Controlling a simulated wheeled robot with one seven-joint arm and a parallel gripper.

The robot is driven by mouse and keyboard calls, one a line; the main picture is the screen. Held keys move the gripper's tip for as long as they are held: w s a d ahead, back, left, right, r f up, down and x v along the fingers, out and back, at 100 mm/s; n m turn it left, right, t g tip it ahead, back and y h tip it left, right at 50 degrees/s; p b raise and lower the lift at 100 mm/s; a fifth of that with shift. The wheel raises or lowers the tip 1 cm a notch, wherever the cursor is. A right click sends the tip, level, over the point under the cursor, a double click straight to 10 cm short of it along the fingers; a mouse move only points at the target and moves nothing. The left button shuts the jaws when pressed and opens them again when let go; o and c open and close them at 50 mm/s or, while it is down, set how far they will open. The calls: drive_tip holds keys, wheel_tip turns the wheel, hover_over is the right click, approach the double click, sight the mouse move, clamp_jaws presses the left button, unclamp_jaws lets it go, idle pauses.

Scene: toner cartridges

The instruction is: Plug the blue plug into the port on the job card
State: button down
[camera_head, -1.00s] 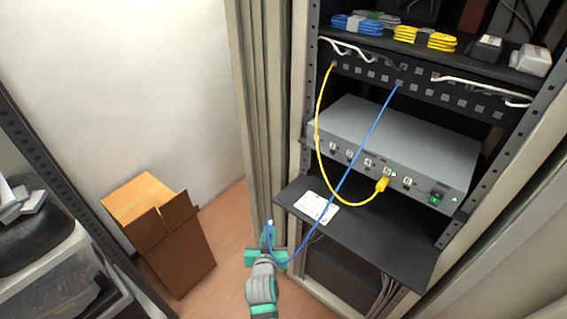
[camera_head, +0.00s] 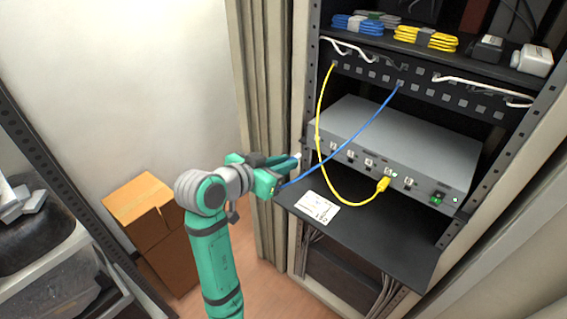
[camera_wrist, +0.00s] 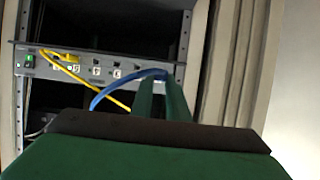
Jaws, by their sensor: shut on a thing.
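My gripper (camera_head: 287,165) is shut on the blue plug (camera_head: 298,156), left of the grey device's front corner. The plug's pale tip sticks out past the fingers, apart from the device. The blue cable (camera_head: 352,143) runs from the plug up to the patch panel. The job card (camera_head: 316,207) lies on the black shelf; its print is too small to read. The grey device (camera_head: 400,135) has a row of ports (camera_head: 351,155) along its front.
A yellow cable (camera_head: 321,130) hangs in front of the device, its yellow plug (camera_head: 383,185) in one port. The black shelf (camera_head: 385,233) juts out below. A rack post and curtain (camera_head: 262,110) stand left. Coiled cables lie on top. A cardboard box (camera_head: 140,205) is on the floor.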

sight(297, 156)
drive_tip(key=shift+x, duration=2.8)
drive_tip(key=shift+w+d+r, duration=0.15)
drive_tip(key=shift+w+d, duration=0.3)
drive_tip(key=shift+d, duration=0.05)
drive_tip(key=shift+w+d, duration=0.15)
drive_tip(key=shift+w, duration=0.15)
drive_tip(key=shift+w, duration=0.1)
drive_tip(key=shift+w+d, duration=0.15)
drive_tip(key=shift+w, duration=0.2)
drive_tip(key=shift+s+d, duration=0.1)
drive_tip(key=shift+d, duration=0.05)
drive_tip(key=shift+w+d, duration=0.6)
drive_tip(key=shift+w, duration=0.4)
idle(1.4)
drive_tip(key=c, duration=1.6)
unclamp_jaws()
